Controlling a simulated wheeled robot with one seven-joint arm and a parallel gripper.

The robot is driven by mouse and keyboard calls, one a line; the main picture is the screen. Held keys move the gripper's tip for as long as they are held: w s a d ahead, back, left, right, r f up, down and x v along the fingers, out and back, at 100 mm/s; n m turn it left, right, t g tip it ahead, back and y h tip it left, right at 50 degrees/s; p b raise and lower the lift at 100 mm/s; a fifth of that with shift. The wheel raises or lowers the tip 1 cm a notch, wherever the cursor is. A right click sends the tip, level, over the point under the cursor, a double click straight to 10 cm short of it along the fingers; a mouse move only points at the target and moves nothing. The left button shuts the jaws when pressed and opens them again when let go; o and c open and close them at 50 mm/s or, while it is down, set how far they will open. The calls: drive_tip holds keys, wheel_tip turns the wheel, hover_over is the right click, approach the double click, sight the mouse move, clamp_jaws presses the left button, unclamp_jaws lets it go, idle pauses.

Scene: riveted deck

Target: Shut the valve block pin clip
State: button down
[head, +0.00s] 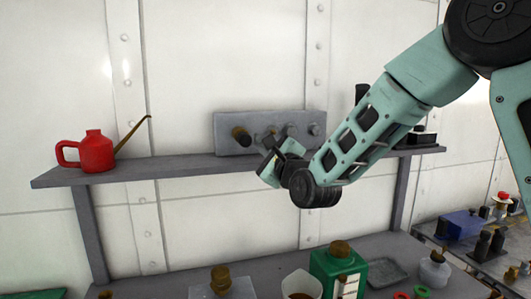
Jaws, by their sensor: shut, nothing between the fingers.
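The grey block on the shelf (226,121), which I take to be the valve block, stands upright near the wall. The pin clip is too small, or too hidden by my gripper, to make out. My gripper (270,143) is in front of the block's lower middle, overlapping its knobs in the picture. It looks shut, with nothing seen in it. I cannot tell whether it touches the block.
The grey shelf (180,166) carries a red oil can (93,150) at the left and dark items at the right. Below, a workbench holds a green container (340,268), a white cup (302,284), a grey tray (378,272) and a pale bottle (434,271). The shelf's left-middle is clear.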

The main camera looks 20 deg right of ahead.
drive_tip(key=shift+a+f+m+b, duration=0.15)
drive_tip(key=shift+a+m+b, duration=0.1)
drive_tip(key=shift+m+b, duration=1)
drive_tip(key=shift+a+m+t+h+b, duration=0.35)
drive_tip(key=shift+m+b, duration=0.6)
drive_tip(key=shift+b, duration=0.4)
drive_tip(key=shift+a+m+t+h+b, duration=0.2)
drive_tip(key=shift+m+h+b, duration=0.25)
drive_tip(key=shift+m+b, duration=0.65)
drive_tip(key=shift+a+m+t+h+b, duration=0.15)
drive_tip(key=shift+m+h+b, duration=0.15)
drive_tip(key=shift+m+b, duration=0.55)
drive_tip(key=shift+a+m+t+h+b, duration=0.15)
drive_tip(key=shift+m+h+b, duration=0.3)
drive_tip(key=shift+b, duration=0.7)
idle(0.7)
drive_tip(key=shift+a+b, duration=0.1)
drive_tip(key=shift+b, duration=0.55)
idle(1.0)
